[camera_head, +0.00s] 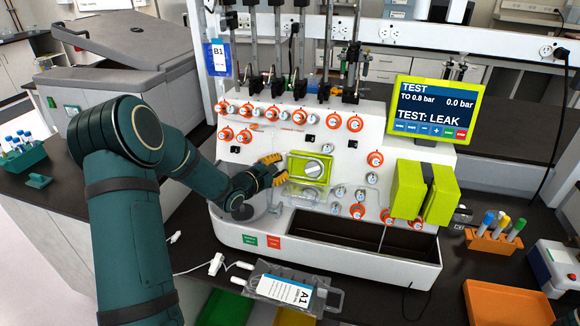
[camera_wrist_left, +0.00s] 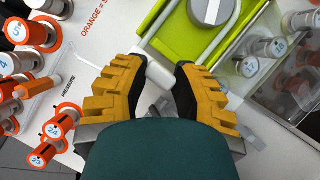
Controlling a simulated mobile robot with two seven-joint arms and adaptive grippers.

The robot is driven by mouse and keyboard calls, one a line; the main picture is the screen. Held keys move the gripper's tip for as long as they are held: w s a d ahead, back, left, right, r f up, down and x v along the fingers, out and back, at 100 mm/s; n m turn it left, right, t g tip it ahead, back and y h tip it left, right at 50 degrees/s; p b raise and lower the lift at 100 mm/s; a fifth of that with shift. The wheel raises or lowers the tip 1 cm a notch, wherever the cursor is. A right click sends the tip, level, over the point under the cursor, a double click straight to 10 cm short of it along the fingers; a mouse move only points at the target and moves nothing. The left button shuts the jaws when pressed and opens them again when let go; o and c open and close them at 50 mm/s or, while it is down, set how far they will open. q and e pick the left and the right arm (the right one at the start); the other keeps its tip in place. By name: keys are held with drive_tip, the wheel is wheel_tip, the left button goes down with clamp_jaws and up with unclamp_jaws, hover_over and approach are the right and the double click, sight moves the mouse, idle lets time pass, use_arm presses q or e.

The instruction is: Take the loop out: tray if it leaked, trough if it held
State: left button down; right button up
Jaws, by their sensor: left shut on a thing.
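The white cell processor (camera_head: 330,262) has a screen (camera_head: 432,107) reading "TEST: LEAK", "TO 0.8 bar" and "0.0 bar". My left gripper (camera_head: 270,171) is at the left edge of the lime-green housing (camera_head: 308,168) with a round grey knob. In the left wrist view, its yellow-padded fingers (camera_wrist_left: 160,85) are shut on a small white piece (camera_wrist_left: 160,72) by the housing's corner. I cannot tell whether this piece belongs to the loop. The dark trough (camera_head: 350,232) along the machine's front looks empty. An orange tray (camera_head: 508,303) lies at the lower right and looks empty. My right gripper is out of view.
Orange numbered valves (camera_head: 355,124) surround the housing. A lime-green block (camera_head: 424,190) stands to its right. A tube rack (camera_head: 494,240) is near the orange tray. A bag labelled A1 (camera_head: 290,289) lies in front, and a bag labelled B1 (camera_head: 217,57) hangs behind.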

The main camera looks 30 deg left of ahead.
use_arm(q)
drive_tip(key=shift+s, duration=0.15)
drive_tip(key=shift+s+r+p, duration=0.2)
drive_tip(key=shift+s+p, duration=0.1)
drive_tip(key=shift+s, duration=0.1)
drive_tip(key=shift+s, duration=0.1)
drive_tip(key=shift+s+d+r+p, duration=0.2)
drive_tip(key=shift+s+r+p, duration=0.1)
drive_tip(key=shift+s, duration=0.25)
drive_tip(key=shift+s+d+r+p, duration=0.15)
drive_tip(key=shift+s+r+p, duration=0.1)
drive_tip(key=shift+s, duration=0.3)
